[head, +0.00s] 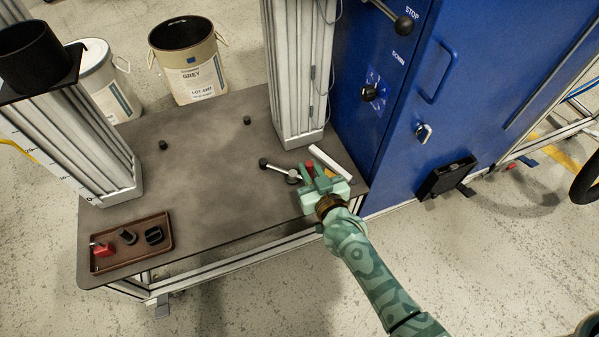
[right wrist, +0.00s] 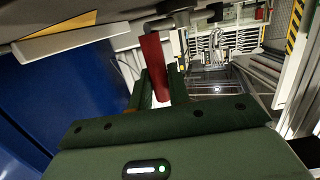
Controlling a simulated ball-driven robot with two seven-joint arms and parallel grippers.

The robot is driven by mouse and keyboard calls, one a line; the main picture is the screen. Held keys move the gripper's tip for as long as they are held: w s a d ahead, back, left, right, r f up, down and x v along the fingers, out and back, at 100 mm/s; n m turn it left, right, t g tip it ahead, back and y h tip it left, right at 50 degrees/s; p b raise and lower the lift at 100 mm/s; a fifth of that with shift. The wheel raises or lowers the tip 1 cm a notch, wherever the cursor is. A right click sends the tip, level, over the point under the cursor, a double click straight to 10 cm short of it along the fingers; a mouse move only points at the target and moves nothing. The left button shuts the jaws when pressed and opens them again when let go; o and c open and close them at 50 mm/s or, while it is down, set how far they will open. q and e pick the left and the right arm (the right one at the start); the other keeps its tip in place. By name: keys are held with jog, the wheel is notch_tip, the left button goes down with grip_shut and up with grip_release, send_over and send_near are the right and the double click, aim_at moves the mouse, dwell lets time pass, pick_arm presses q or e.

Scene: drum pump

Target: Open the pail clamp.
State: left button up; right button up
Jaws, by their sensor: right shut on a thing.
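My right gripper (head: 311,170) is at the right front of the dark machine table. Its fingers are shut on a red grip (head: 310,164), which I take to be the pail clamp's handle. The red grip also shows between the fingers in the right wrist view (right wrist: 155,65), with a grey metal bar (right wrist: 166,24) at its upper end. Just left of the gripper is a metal lever (head: 278,169) with a black ball end. The gripper hides part of the clamp, so I cannot tell how it joins the table. My left gripper is not in view.
A white bar (head: 331,162) lies close right of the gripper, near the blue cabinet (head: 425,90). A column (head: 297,80) stands behind. A brown tray (head: 130,262) with small parts is at the front left. Pails (head: 190,75) stand behind the table (head: 215,190), whose middle is mostly clear.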

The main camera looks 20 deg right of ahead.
jog(key=shift+s+a, duration=0.2)
jog(key=shift+a, duration=0.05)
